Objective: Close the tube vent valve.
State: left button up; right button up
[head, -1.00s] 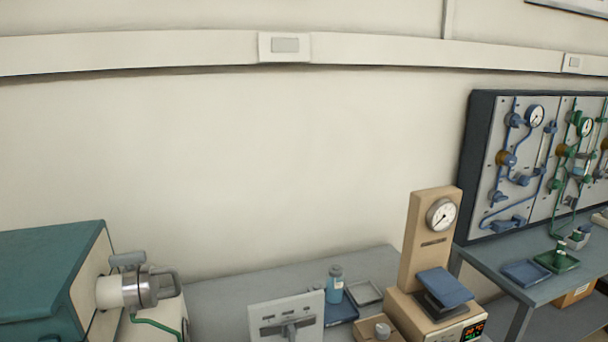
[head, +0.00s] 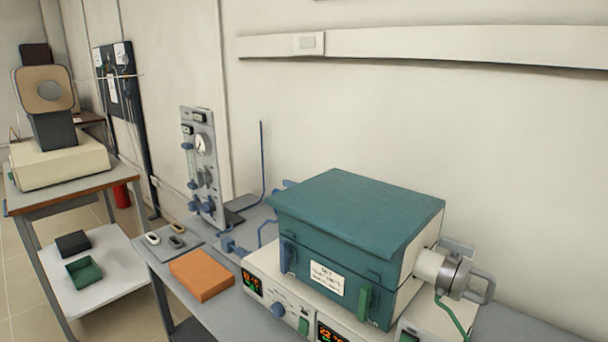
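A teal tube furnace (head: 345,225) sits on a cream control base (head: 262,308) on the bench. A metal end fitting (head: 453,275) with a grey lever-like part (head: 457,247) and a looped handle sticks out of its right side, and a green hose (head: 451,313) hangs from it. A grey gas panel (head: 199,160) with a round gauge and blue knobs stands behind the furnace on the left, with blue tubing (head: 263,232) running towards the furnace. I cannot tell which part is the tube vent valve, or its state. Neither of my grippers is in view.
An orange block (head: 201,274) and a grey mat (head: 173,241) with small items lie left of the furnace. A side table (head: 75,190) at the far left bears a beige device. Open floor shows at lower left.

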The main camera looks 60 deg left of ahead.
aim_at(201, 179)
jog(key=u, duration=2.55)
jog(key=i+j, duration=0.2)
jog(key=j, duration=0.15)
jog(key=i+j, duration=0.2)
jog(key=j, duration=0.2)
jog(key=i+j+z, duration=0.1)
jog(key=i+j, duration=0.15)
jog(key=j, duration=0.1)
